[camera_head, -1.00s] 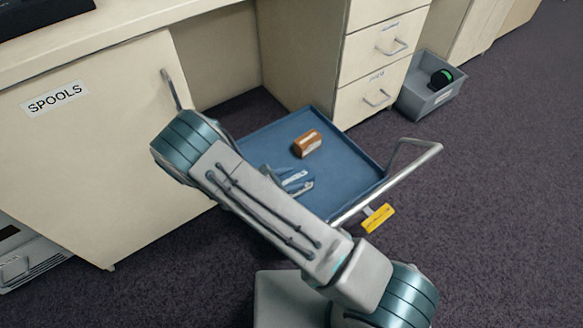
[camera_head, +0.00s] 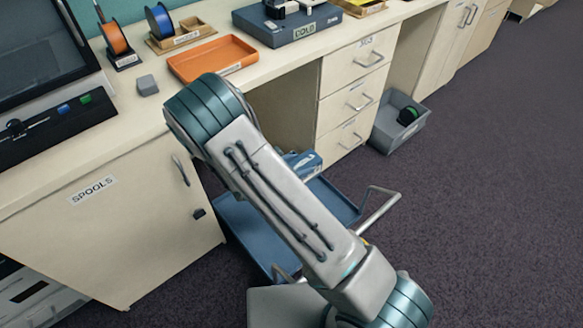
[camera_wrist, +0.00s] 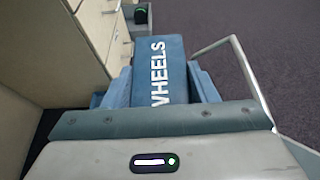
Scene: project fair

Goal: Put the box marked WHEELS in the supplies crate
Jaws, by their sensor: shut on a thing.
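The blue box marked WHEELS (camera_wrist: 146,66) is held in my gripper (camera_wrist: 162,92), with its white lettering facing the wrist camera. In the head view, part of the blue box (camera_head: 308,164) shows just past my arm, above the blue cart tray; my arm hides most of my gripper there. A grey open crate (camera_head: 385,137) stands on the floor by the drawers, with a black and green object (camera_head: 408,115) inside. Its label is too small to read. The crate is farther off, to the right of the held box in the head view.
The cart's blue tray (camera_head: 242,222) lies below my arm, with a metal handle (camera_head: 378,207) on its right. The drawer unit (camera_head: 345,104) stands behind. An orange tray (camera_head: 212,57) and a blue GOLD box (camera_head: 288,25) sit on the counter. The carpet at right is clear.

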